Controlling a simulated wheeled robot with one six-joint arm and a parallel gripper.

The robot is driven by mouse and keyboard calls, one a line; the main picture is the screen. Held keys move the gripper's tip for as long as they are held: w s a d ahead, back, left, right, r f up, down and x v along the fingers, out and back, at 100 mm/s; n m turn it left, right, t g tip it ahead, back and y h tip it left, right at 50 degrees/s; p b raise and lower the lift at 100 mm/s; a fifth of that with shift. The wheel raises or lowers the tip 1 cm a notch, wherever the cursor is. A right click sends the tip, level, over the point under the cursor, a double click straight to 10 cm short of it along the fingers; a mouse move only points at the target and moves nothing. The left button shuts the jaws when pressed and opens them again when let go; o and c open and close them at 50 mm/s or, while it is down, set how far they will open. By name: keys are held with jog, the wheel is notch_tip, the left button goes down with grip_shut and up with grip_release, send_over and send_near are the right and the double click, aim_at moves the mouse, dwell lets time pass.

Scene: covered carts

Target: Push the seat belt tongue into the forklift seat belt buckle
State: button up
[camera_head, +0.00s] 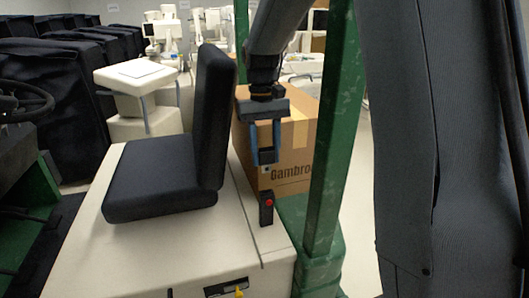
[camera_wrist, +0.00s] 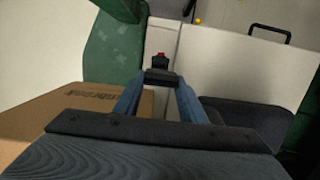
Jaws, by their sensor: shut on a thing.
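The seat belt buckle (camera_head: 266,211) is a small black upright block with a red button, standing on the cream base to the right of the seat. My gripper (camera_head: 265,160) points down above the buckle, with a visible gap between them. Its two blue fingers are shut on a small dark piece, the seat belt tongue (camera_head: 267,155). In the wrist view, the tongue (camera_wrist: 161,77) sits between the fingertips of my gripper (camera_wrist: 160,82). The buckle (camera_wrist: 160,63) shows just beyond it, its lower part hidden behind the tongue. The tongue's tip is too small to make out.
The black seat (camera_head: 165,190) with its tall backrest stands left of my gripper. A green post (camera_head: 333,130) rises close on the right. A cardboard box (camera_head: 290,175) is behind.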

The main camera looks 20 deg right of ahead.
aim_at(265, 170)
jog(key=shift+r, duration=0.2)
jog(key=shift+f+b, duration=1.15)
jog(key=shift+f, duration=1.8)
jog(key=shift+p, duration=0.85)
jog(key=shift+f+b, duration=0.75)
jog(key=shift+f, duration=1.2)
jog(key=shift+r, duration=0.2)
jog(key=shift+r+p, duration=0.2)
jog(key=shift+p, duration=0.15)
jog(key=shift+w+r+p, duration=0.1)
jog(key=shift+r+p, duration=0.2)
jog(key=shift+r, duration=0.1)
grip_shut()
jog(key=shift+r+p, duration=0.4)
jog(key=shift+r, duration=0.55)
